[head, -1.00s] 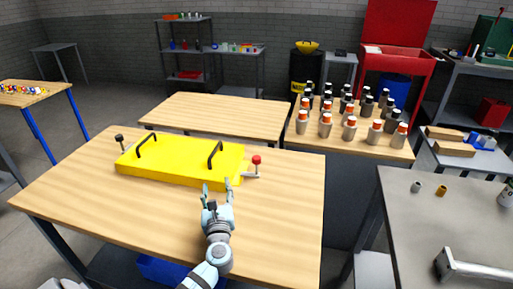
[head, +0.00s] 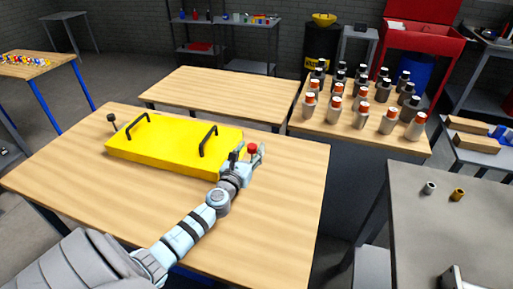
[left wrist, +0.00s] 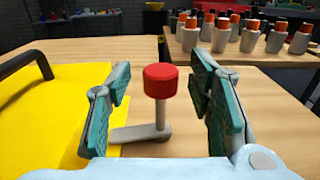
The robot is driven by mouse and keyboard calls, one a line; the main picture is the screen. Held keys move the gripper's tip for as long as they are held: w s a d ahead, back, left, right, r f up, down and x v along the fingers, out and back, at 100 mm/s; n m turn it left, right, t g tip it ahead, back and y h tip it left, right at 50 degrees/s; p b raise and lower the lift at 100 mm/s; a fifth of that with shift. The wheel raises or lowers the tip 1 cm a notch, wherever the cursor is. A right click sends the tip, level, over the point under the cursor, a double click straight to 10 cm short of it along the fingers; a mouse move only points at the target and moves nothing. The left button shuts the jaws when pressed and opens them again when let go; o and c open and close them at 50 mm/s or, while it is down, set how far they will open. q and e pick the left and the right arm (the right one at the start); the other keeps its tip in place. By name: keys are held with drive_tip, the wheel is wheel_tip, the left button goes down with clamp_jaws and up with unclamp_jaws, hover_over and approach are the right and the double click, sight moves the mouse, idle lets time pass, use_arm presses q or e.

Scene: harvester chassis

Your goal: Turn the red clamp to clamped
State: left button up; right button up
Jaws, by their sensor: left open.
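The red clamp (left wrist: 161,82) has a red cylindrical knob on an upright grey post, with a grey arm at its foot reaching left toward the yellow plate. In the head view its red knob (head: 252,148) shows at the right end of the yellow plate (head: 165,148); the rest is hidden by my gripper. My left gripper (head: 250,153) is open around the clamp. In the left wrist view the fingers (left wrist: 160,100) stand on either side of the knob and post, with gaps on both sides. My right gripper is not in view.
The plate has two black handles (head: 207,140) and a dark-knobbed clamp (head: 111,118) at its left end. The wooden table (head: 285,220) is clear to the right. Several orange- and black-topped bottles (head: 360,117) stand on a table behind.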

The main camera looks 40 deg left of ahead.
use_arm(q)
drive_tip(key=shift+x, duration=0.9)
drive_tip(key=shift+w, duration=0.35)
drive_tip(key=shift+s+r, duration=0.1)
drive_tip(key=shift+r, duration=0.05)
clamp_jaws()
drive_tip(key=shift+a+f+m+t+h+b, duration=0.1)
drive_tip(key=shift+f+m+t+h+b, duration=0.05)
drive_tip(key=shift+m+h+b, duration=0.4)
drive_tip(key=shift+f+m+t+h+b, duration=0.15)
drive_tip(key=shift+m+h+b, duration=0.2)
drive_tip(key=shift+h, duration=0.3)
drive_tip(key=shift+r, duration=0.2)
unclamp_jaws()
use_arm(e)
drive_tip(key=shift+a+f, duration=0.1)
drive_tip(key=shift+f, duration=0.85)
